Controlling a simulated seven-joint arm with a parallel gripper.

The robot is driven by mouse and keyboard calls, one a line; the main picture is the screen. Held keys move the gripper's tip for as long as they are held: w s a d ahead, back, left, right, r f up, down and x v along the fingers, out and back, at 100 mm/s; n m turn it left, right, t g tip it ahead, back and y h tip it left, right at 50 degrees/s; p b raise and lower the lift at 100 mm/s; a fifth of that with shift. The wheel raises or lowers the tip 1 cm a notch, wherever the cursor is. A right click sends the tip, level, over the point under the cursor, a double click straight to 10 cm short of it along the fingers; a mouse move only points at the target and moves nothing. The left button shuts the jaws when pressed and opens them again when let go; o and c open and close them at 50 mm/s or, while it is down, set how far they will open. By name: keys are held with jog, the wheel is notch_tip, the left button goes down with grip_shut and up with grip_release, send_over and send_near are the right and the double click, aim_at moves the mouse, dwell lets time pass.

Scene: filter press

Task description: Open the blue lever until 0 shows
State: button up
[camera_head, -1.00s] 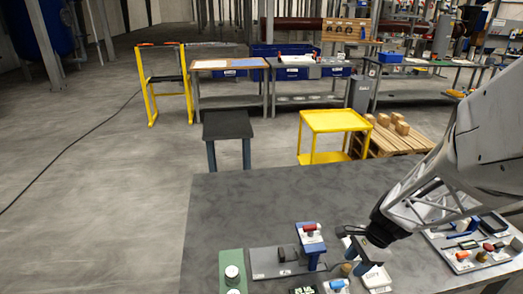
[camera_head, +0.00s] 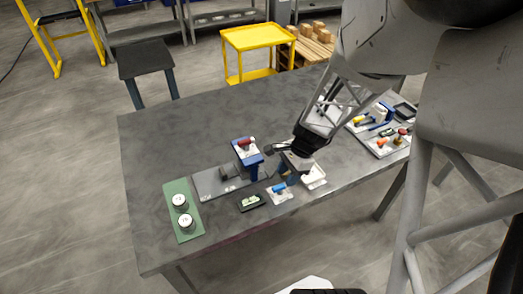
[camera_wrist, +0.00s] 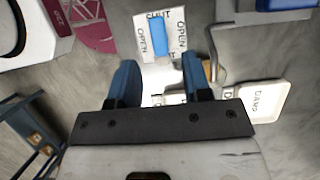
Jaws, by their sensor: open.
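The blue lever (camera_head: 279,188) sits on a small white plate near the table's front edge. In the wrist view the blue lever (camera_wrist: 158,32) lies across the middle of its plate, which has OPEN printed on both sides and a partly covered word at the top. My gripper (camera_wrist: 160,70) is open and empty, its two blue fingers apart just below the lever, not around it. In the head view my gripper (camera_head: 287,172) hangs close by the lever. A small dark display (camera_head: 251,201) lies left of the lever; its digits are too small to read.
A blue stand with a red handle (camera_head: 246,146) rises behind the lever. A green plate with two round gauges (camera_head: 183,210) lies left. A white labelled plate (camera_wrist: 265,100) and a bent metal rod (camera_wrist: 213,50) are close right of my fingers. The table's back left is clear.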

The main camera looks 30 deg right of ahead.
aim_at(281, 185)
jog(key=shift+x, duration=2.05)
grip_shut()
